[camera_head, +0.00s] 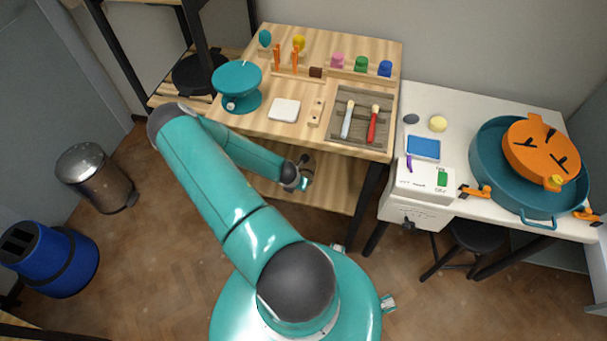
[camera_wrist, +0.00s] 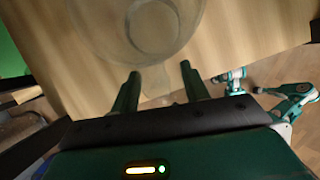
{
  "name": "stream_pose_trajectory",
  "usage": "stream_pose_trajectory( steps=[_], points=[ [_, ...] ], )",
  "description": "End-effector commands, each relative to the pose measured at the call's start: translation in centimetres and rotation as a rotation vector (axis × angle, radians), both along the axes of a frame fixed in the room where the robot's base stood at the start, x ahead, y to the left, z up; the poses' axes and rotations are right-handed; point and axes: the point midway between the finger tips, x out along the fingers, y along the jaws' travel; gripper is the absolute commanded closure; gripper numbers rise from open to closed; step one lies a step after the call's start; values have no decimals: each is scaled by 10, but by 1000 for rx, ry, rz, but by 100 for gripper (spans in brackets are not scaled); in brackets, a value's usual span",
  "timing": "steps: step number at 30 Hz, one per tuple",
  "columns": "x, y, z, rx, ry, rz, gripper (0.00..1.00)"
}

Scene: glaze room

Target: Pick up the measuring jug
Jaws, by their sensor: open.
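The measuring jug (camera_wrist: 152,28) is clear and see-through. It stands on a pale wooden surface at the top of the wrist view, cut off by the frame edge. A clear tab that looks like its handle (camera_wrist: 156,82) points toward my gripper (camera_wrist: 160,76). My gripper is open, with one green finger on each side of this tab and the jug's body beyond the fingertips. I cannot tell whether either finger touches it. In the head view my gripper (camera_head: 302,178) reaches in over the lower wooden shelf, under the workbench top; the jug is not clearly visible there.
The workbench top (camera_head: 312,48) hangs above the lower shelf (camera_head: 325,189) and bears a teal banding wheel (camera_head: 237,84), a white tile (camera_head: 284,110) and brushes in a tray. A white table (camera_head: 458,106) with a teal basin (camera_head: 483,172) stands at right. A dark table leg (camera_head: 366,200) is near my arm.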

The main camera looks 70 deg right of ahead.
Motion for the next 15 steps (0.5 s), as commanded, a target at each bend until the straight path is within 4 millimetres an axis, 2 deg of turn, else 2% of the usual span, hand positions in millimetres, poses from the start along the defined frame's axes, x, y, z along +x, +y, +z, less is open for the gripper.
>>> stream_pose_trajectory(
  steps=[8,15],
  points=[
    [0,-2,-5,0,0,0,55],
    [0,-2,-4,0,0,0,100]
  ],
)
